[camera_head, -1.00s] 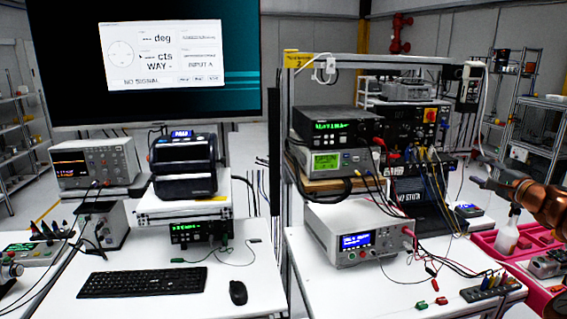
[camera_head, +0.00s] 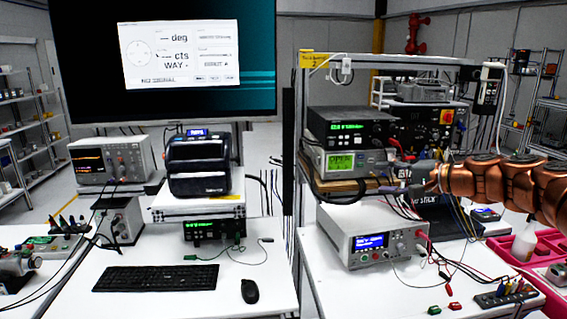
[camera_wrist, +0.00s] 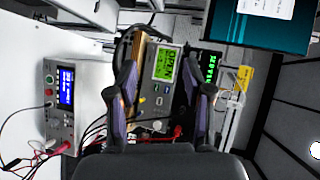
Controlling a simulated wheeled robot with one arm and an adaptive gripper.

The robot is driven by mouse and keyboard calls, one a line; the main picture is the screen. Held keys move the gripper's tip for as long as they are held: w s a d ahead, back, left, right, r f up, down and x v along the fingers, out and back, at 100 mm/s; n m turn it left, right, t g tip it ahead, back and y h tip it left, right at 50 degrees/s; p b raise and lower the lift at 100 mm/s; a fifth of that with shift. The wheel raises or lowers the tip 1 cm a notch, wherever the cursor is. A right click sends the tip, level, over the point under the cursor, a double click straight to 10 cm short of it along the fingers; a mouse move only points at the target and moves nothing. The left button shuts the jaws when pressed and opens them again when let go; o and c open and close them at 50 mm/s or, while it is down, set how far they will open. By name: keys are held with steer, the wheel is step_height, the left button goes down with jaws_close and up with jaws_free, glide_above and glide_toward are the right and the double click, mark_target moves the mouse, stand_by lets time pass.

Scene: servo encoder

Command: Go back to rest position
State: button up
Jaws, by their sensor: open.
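My gripper (camera_head: 393,184) reaches in from the right edge in the head view, at the end of my copper-coloured arm. It is held in the air in front of the instrument stack on the right bench. In the wrist view my gripper (camera_wrist: 163,88) has its two purple-grey fingers spread apart with nothing between them. Behind the fingers is a grey meter with a lit green display (camera_wrist: 167,64); this meter also shows in the head view (camera_head: 341,161). I cannot tell the exact gap between the fingers and the meter.
A white bench supply (camera_head: 372,236) with leads stands below my gripper. A pink tray (camera_head: 545,275) with a bottle is at the right. A monitor (camera_head: 160,100), printer (camera_head: 200,165), keyboard (camera_head: 155,278) and mouse (camera_head: 250,290) are on the left. A metal frame post (camera_head: 299,180) stands mid-view.

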steer(key=s+a+f+n+g+h, duration=0.1)
steer(key=s+a+f+n+g, duration=0.3)
steer(key=s+a, duration=0.55)
steer(key=s+a+f+n+g+h, duration=0.2)
steer(key=s+a+f+g, duration=0.2)
steer(key=s+a+f, duration=0.55)
steer(key=s+d+f+n+g+h, duration=0.1)
steer(key=s+d+f+h, duration=0.1)
steer(key=s, duration=0.7)
steer(key=s+d+f+g+h, duration=0.2)
steer(key=s+d+f, duration=0.2)
steer(key=s, duration=0.5)
steer(key=s+d+f+n+g+h, duration=0.1)
steer(key=s+d+f+h, duration=0.2)
steer(key=s+d, duration=0.3)
steer(key=s, duration=0.3)
steer(key=shift+d+f+n, duration=0.15)
steer(key=shift+f+n, duration=0.1)
steer(key=shift+n, duration=0.05)
